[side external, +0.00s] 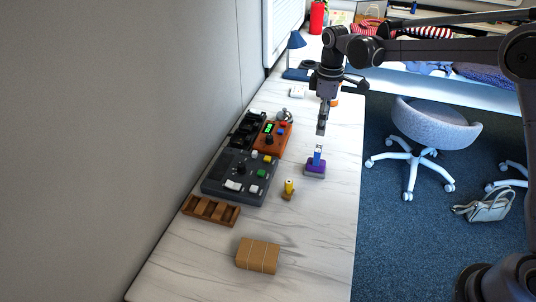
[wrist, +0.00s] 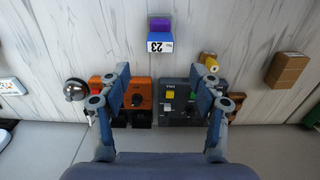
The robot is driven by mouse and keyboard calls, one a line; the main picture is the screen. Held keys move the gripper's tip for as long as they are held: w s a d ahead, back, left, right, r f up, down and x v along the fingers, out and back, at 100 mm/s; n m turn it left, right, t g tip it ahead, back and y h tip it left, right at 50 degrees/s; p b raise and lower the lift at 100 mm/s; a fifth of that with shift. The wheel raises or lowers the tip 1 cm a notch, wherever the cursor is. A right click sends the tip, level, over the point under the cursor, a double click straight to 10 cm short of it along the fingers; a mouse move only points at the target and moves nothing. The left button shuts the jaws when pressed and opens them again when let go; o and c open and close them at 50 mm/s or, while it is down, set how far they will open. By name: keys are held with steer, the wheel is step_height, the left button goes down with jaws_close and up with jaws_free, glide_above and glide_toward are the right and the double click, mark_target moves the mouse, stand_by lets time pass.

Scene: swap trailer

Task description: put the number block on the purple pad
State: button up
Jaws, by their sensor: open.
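The number block (side external: 317,152) is a small blue and white upright block. In the side external view it stands on the purple pad (side external: 314,168), which has a grey base.
A yellow cylinder on a small wooden base (side external: 288,189) stands near the pad. A dark control panel (side external: 223,172), an orange box (side external: 267,146) and a wooden tray (side external: 210,211) lie to the left. A cardboard box (side external: 257,255) is nearer the front. The table right of the pad is clear.

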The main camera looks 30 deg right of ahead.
steer(key=s+r+m+t, duration=0.4)
steer(key=s+r, duration=0.4)
steer(key=s, duration=0.5)
steer(key=s+d+f+m+t, duration=0.1)
steer(key=s+f+m+t, duration=0.2)
steer(key=s, duration=0.8)
steer(key=shift+s+d+f+m, duration=0.2)
steer(key=shift+s+m, duration=0.2)
steer(key=shift+m, duration=0.6)
